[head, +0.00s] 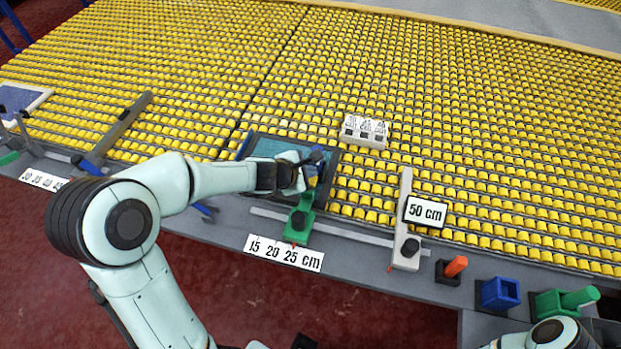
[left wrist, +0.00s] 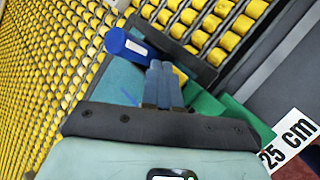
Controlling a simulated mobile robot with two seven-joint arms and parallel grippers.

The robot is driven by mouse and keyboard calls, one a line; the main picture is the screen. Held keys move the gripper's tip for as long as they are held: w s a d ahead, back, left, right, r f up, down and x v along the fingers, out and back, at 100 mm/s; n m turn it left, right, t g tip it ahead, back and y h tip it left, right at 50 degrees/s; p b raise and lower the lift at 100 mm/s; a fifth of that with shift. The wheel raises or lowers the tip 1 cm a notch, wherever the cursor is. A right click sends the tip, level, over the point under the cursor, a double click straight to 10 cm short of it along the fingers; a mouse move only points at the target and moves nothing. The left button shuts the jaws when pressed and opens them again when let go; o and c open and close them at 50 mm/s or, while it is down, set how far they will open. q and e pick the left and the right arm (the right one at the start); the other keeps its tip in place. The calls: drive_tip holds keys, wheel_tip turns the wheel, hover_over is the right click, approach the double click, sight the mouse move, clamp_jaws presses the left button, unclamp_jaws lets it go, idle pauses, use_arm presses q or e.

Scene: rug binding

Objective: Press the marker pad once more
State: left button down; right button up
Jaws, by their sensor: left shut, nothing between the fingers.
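My left gripper (head: 310,172) is shut and empty, low over a teal panel (head: 270,148) in a dark frame. In the left wrist view the closed fingertips (left wrist: 164,80) show over the dark edge of the frame, with the teal panel (left wrist: 118,82) beside them. A blue cylinder-like piece (left wrist: 126,45) stands just beyond the fingers, likely the marker pad; I cannot tell whether the fingers touch it. In the head view the gripper hides most of that spot. My right gripper is out of view.
A green slider (head: 299,222) sits by the "15 20 25 cm" label (head: 284,252). A grey stop (head: 406,250) carries a "50 cm" sign (head: 424,212). A white block (head: 364,131) lies on the yellow rollers. Orange (head: 455,267), blue (head: 499,294) and green (head: 566,301) pieces line the front right edge.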

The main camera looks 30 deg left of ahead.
use_arm(q)
drive_tip(key=shift+f, duration=0.1)
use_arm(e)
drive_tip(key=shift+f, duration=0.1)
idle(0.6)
use_arm(q)
drive_tip(key=shift+f+b, duration=0.35)
drive_tip(key=shift+b, duration=0.05)
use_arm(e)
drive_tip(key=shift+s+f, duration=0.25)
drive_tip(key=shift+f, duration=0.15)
use_arm(q)
drive_tip(key=shift+f+b, duration=0.65)
drive_tip(key=shift+f, duration=0.1)
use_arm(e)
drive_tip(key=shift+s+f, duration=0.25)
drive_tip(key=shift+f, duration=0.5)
use_arm(q)
drive_tip(key=shift+r, duration=0.1)
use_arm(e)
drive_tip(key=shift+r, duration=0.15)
use_arm(q)
drive_tip(key=shift+r+p, duration=1)
drive_tip(key=shift+r, duration=0.05)
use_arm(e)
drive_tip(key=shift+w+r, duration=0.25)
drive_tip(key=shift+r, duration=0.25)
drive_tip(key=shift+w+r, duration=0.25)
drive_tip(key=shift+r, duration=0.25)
